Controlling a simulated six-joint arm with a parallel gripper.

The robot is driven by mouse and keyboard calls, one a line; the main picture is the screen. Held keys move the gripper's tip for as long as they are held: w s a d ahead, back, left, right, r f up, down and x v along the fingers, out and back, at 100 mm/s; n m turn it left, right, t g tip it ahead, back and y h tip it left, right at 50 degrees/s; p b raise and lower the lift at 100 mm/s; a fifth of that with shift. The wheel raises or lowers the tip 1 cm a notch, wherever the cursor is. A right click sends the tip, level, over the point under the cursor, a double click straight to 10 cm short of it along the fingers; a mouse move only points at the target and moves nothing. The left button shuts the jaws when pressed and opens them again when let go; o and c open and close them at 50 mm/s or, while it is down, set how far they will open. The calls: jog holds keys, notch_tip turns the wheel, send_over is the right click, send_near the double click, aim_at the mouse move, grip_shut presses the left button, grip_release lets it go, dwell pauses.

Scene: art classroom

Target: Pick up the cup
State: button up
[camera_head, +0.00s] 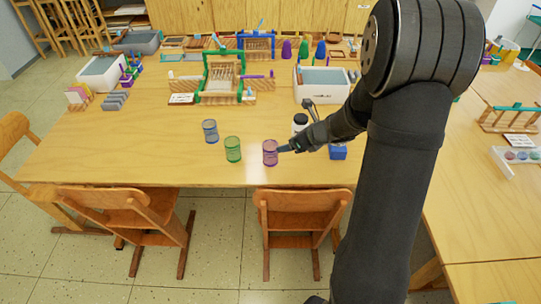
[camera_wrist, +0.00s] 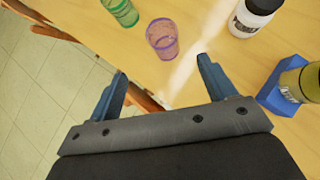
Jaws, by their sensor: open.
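Three clear tinted cups stand near the front edge of the wooden table (camera_head: 130,150). The purple cup (camera_head: 270,153) is the rightmost and closest to my gripper (camera_head: 285,149). The green cup (camera_head: 233,149) is to its left, and the blue cup (camera_head: 210,131) is farther left and back. In the wrist view the purple cup (camera_wrist: 162,38) stands upright beyond my open fingers (camera_wrist: 162,85), with nothing between them. The green cup (camera_wrist: 122,11) is partly cut off at the top of that view. The task does not say which cup.
A white bottle with a black cap (camera_head: 299,123) and a blue block-like holder (camera_head: 338,151) with a yellowish item in it (camera_wrist: 300,82) are right of the purple cup. Wooden chairs (camera_head: 300,215) stand at the front edge. Frames and trays fill the back; the table's left front is clear.

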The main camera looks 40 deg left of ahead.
aim_at(268, 148)
jog(key=x, duration=1.7)
jog(key=shift+w, duration=0.15)
jog(key=shift+c, duration=0.3)
jog(key=c, duration=1)
